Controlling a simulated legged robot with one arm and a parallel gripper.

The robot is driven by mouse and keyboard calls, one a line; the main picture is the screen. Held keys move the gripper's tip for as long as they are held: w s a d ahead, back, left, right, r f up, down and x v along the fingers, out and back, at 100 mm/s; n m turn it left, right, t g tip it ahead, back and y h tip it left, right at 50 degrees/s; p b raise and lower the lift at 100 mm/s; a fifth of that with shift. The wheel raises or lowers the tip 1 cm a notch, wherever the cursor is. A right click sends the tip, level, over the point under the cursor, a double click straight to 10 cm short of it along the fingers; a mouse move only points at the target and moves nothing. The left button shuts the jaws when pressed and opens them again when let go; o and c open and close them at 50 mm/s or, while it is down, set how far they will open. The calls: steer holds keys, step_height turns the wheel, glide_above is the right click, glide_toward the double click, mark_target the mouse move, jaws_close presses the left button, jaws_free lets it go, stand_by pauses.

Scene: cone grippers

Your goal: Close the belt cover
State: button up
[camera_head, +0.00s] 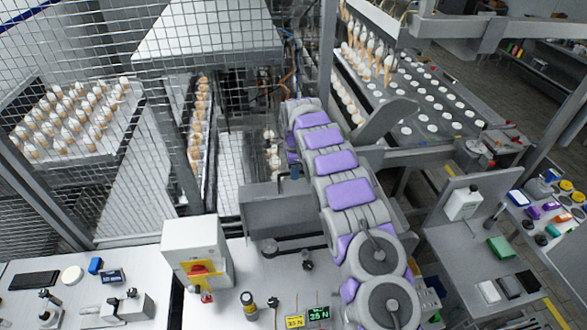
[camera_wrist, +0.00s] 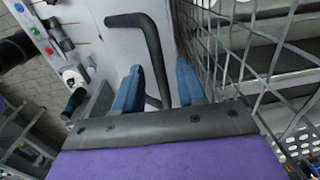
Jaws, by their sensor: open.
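A dark, bent bar handle (camera_wrist: 151,45) stands out from a pale grey panel (camera_wrist: 115,50) in the wrist view. My gripper (camera_wrist: 159,66) is open, with one blue finger on each side of the handle's long part. Whether either finger touches it I cannot tell. In the head view, a grey box-like cover (camera_head: 272,212) stands left of my arm, with a small dark handle at its top. It seems to be the belt cover. My purple and grey arm hides part of that area, and the fingers do not show clearly there.
A wire mesh fence (camera_head: 70,100) fills the left, and mesh (camera_wrist: 240,60) also runs close right of my gripper. A white box with a red switch (camera_head: 198,255) stands on the front table. A conveyor with cones (camera_head: 198,135) lies behind; a side bench (camera_head: 480,235) stands right.

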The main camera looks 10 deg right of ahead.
jaws_close()
stand_by(0.4)
steer(key=shift+s, duration=0.15)
